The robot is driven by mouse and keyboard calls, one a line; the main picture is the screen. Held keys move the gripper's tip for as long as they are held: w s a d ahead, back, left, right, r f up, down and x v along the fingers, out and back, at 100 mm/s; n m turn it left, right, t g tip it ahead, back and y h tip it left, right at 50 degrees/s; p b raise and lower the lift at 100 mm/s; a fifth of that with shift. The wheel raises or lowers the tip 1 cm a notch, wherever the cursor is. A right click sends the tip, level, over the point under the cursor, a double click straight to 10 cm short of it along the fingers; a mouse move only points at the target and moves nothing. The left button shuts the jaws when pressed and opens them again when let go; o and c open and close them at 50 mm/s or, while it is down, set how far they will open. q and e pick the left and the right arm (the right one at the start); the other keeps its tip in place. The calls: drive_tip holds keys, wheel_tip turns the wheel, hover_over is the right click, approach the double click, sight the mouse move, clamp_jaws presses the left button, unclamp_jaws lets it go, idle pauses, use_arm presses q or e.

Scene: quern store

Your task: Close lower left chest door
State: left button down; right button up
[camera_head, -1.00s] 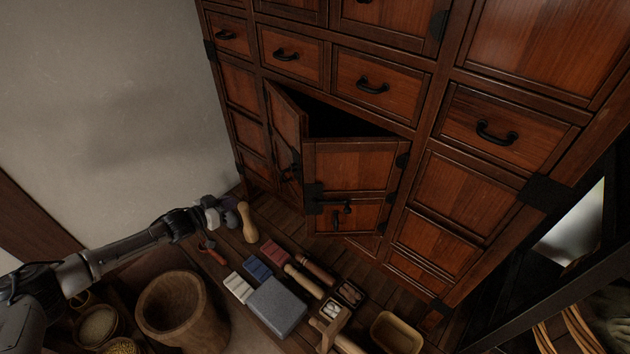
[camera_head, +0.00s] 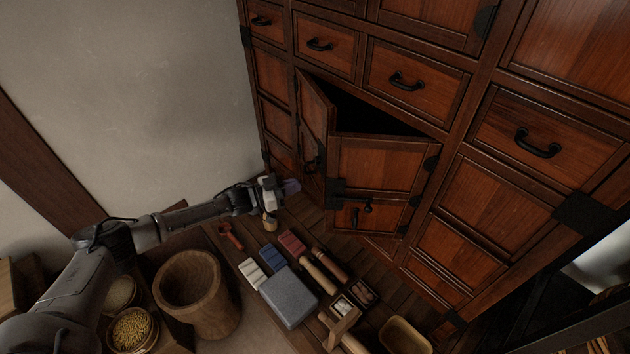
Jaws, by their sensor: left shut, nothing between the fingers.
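The wooden chest (camera_head: 470,207) fills the right half of the view. Its lower left compartment has two doors, both ajar, with a dark gap above them. The left door (camera_head: 314,112) stands swung outward and shows steeply angled. The right door (camera_head: 379,165) is also swung out and faces me, with black metal fittings. My left gripper (camera_head: 289,187) is shut and empty, just left of the left door's lower part. Whether it touches the door I cannot tell. My right gripper does not show.
A wooden mortar (camera_head: 196,293) and a bowl of grain (camera_head: 132,329) stand at the lower left. A grey stone block (camera_head: 288,297), colored blocks, wooden rollers and a small tray (camera_head: 404,337) lie before the chest. A plain wall (camera_head: 140,90) is at left.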

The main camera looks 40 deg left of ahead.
sight(323, 178)
use_arm(q)
drive_tip(key=x, duration=0.6)
drive_tip(key=shift+w+d+b, duration=0.1)
drive_tip(key=shift+w+b, duration=0.05)
drive_tip(key=shift+b, duration=0.15)
drive_tip(key=shift+w+d, duration=0.1)
drive_tip(key=shift+w, duration=0.1)
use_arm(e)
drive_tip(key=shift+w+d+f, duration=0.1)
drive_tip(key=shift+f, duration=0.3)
